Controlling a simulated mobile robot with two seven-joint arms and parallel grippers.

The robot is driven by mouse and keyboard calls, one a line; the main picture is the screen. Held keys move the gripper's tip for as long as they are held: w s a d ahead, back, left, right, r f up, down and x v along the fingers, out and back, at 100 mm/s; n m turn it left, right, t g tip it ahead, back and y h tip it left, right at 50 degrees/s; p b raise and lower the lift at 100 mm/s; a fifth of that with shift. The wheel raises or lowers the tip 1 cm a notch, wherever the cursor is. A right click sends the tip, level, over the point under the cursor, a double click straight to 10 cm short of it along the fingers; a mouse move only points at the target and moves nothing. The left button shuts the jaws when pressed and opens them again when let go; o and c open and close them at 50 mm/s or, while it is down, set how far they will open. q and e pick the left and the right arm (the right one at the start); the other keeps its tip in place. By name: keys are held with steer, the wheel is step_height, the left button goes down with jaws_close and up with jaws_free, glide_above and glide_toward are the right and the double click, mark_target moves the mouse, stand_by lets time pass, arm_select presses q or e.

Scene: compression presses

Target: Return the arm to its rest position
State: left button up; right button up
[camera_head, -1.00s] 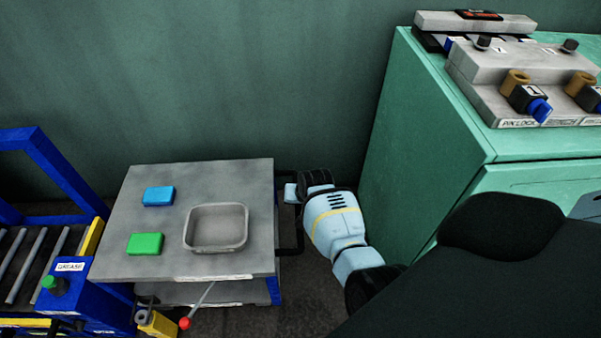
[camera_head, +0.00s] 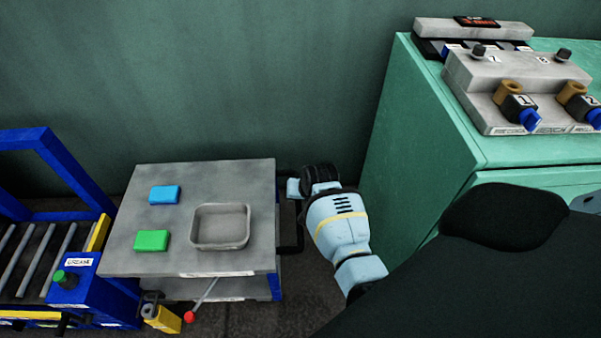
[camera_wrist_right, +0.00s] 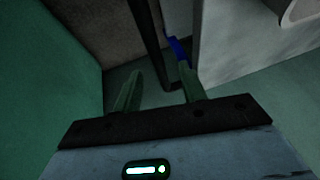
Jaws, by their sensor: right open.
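My light-blue right arm (camera_head: 340,225) comes in from the lower right of the head view, in the gap between the grey cart and the green cabinet. Its dark wrist is beside the cart's right edge, and the fingers are hard to make out there. In the right wrist view my right gripper (camera_wrist_right: 158,78) has its two green fingers spread with nothing between them. They point at the gap, with a dark bar of the cart's handle (camera_wrist_right: 150,40) just ahead. Contact with the handle cannot be told. My left gripper is not in view.
The grey cart (camera_head: 128,240) carries a blue block (camera_head: 164,195), a green block (camera_head: 152,240) and an empty-looking grey tray (camera_head: 220,246). The green cabinet (camera_head: 420,130) with valve controls stands right. A blue roller conveyor (camera_head: 55,170) stands left. A green wall is behind.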

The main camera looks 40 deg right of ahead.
steer(key=shift+s+a+r, duration=0.1)
steer(key=shift+s+r, duration=0.2)
steer(key=shift+r, duration=0.35)
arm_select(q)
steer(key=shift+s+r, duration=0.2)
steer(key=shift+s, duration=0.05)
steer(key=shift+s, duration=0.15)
